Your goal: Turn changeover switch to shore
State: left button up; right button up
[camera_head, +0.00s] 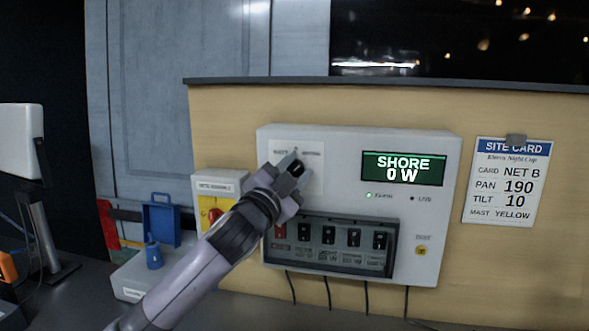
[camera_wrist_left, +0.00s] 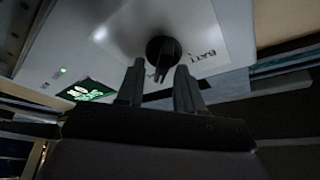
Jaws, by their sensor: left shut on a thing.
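The changeover switch (camera_head: 297,168) is a black rotary knob on a white label plate, at the upper left of the white power panel (camera_head: 345,140). In the wrist view the round black knob (camera_wrist_left: 162,47) shows with its grip bar between my fingers. My left gripper (camera_head: 296,165) is shut on the knob, and its fingers (camera_wrist_left: 160,75) straddle the bar. The gripper partly hides the knob and its label in the head view. The green display (camera_head: 403,168) reads SHORE 0 W. My right gripper is not in view.
Below the switch is a row of black breaker switches (camera_head: 354,240) in a dark frame. A yellow box with a red knob (camera_head: 214,215) stands left of the panel, close to my left arm. A site card (camera_head: 506,185) hangs at right. Cables hang below the panel.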

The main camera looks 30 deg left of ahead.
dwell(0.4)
pick_arm(q)
jog(key=o, duration=1)
jog(key=shift+b+v, duration=1)
jog(key=shift+v, duration=2.6)
